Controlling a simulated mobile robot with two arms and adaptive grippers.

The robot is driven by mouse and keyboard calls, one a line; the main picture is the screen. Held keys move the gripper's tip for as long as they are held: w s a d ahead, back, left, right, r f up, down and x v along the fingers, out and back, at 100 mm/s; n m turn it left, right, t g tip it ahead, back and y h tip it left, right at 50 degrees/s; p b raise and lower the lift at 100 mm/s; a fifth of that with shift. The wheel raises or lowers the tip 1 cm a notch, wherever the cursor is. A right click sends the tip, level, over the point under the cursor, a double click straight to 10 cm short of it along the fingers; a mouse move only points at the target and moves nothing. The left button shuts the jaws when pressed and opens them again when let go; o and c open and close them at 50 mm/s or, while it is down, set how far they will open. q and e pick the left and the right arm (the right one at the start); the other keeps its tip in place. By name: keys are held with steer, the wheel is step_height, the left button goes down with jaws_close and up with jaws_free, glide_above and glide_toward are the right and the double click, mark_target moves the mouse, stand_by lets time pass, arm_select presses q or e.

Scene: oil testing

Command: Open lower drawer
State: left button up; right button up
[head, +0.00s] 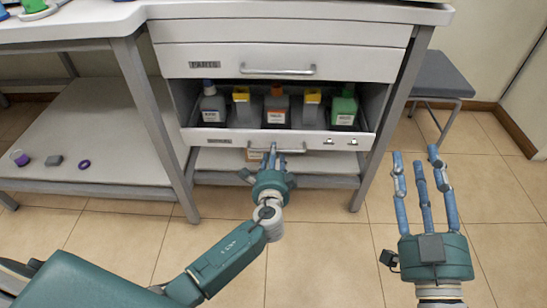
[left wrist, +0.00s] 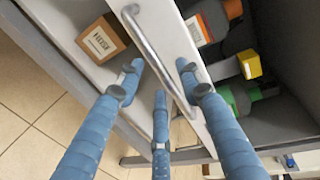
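The lower drawer (head: 231,134) stands pulled out under the PARTS drawer, with several bottles inside. Its front also shows in the left wrist view (left wrist: 166,25). Its metal handle (left wrist: 155,52) runs along the front; in the head view my left gripper partly covers it. My left gripper (head: 272,153) is at the handle. In the left wrist view its fingers (left wrist: 160,70) are spread on both sides of the bar, with visible gaps; contact is unclear. My right gripper (head: 416,160) is open and empty, to the right of the cabinet.
The PARTS drawer (head: 180,65) above is closed. A small brown box (left wrist: 102,40) lies below the lower drawer. A grey stool (head: 440,75) stands at the right. A lower shelf at left (head: 105,135) holds small purple and grey items. The tiled floor in front is clear.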

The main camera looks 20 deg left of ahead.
arm_select(q)
steer(key=shift+w, duration=0.15)
arm_select(e)
steer(key=shift+s+r, duration=0.1)
steer(key=shift+r, duration=0.15)
arm_select(q)
jaws_close()
